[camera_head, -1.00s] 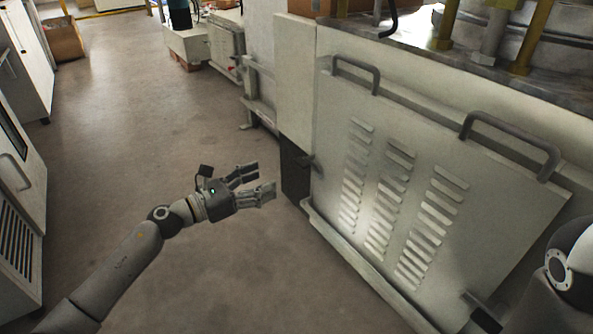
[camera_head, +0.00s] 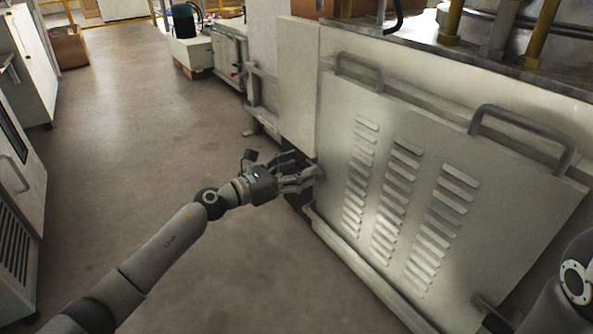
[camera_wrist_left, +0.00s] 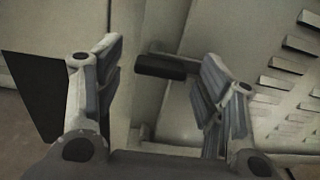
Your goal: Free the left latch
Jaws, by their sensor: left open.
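The left latch (camera_wrist_left: 160,66) shows in the left wrist view as a short dark bar at the panel's left edge. It appears between the two fingers of my left gripper (camera_wrist_left: 160,58), closer to the right finger. The fingers are apart; whether they touch the latch I cannot tell. In the head view my left gripper (camera_head: 305,173) is at the left edge of the pale louvred panel (camera_head: 330,150) and hides the latch. A dark latch (camera_head: 492,312) shows at the panel's lower right. My right gripper is out of view.
The panel has two grey handles (camera_head: 360,72) on top and several rows of louvres. A ledge (camera_head: 365,270) runs below it. Part of my right arm shows at the right edge. Open floor (camera_head: 150,140) lies left; cabinets (camera_head: 20,190) stand at the far left.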

